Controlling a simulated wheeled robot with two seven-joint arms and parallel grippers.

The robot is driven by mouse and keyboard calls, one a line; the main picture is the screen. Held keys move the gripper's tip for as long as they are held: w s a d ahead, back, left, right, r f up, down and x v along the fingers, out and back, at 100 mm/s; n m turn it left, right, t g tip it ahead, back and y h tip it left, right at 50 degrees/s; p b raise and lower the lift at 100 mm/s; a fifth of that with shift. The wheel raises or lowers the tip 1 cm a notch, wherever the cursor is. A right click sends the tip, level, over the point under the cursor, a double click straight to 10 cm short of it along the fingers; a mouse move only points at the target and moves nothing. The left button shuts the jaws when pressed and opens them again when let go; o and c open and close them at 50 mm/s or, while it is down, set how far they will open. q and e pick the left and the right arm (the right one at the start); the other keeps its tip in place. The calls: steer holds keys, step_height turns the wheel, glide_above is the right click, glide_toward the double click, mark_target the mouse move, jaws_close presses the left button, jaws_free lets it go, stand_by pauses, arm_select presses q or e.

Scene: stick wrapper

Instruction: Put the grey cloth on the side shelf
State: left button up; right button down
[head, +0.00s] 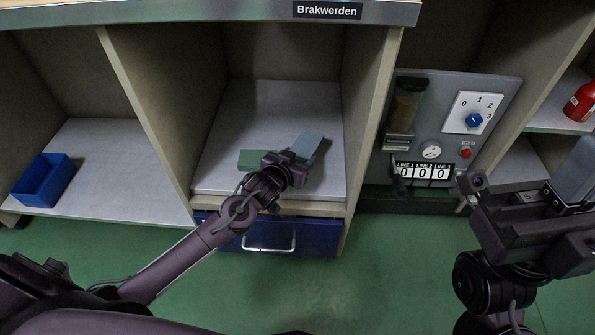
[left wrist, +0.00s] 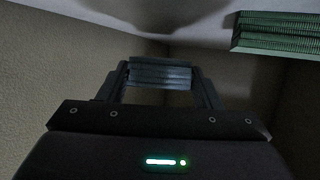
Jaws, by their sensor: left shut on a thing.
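The grey cloth (head: 306,146) is a folded blue-grey stack between the fingers of my left gripper (head: 292,163), inside the middle compartment. In the left wrist view the folded grey cloth (left wrist: 160,73) sits between the two fingers, and the gripper is shut on it. A green folded cloth (head: 250,159) lies on the middle compartment floor, left of my gripper; it also shows in the left wrist view (left wrist: 278,32). My right gripper (head: 520,200) is at the right, in front of the cabinet, away from the cloths; its finger opening is not clear.
The left compartment floor (head: 115,165) holds a blue bin (head: 43,180) and has free room. A red bottle (head: 582,102) stands on a shelf at the far right. A panel (head: 440,125) with knob and counters is right of the middle compartment. A blue drawer (head: 310,236) is below.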

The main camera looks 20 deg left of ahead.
arm_select(q)
step_height(320, 180, down, 4)
steer(key=shift+f+b, duration=0.2)
steer(key=shift+b, duration=0.75)
steer(key=shift+r, duration=0.1)
steer(key=o, duration=0.7)
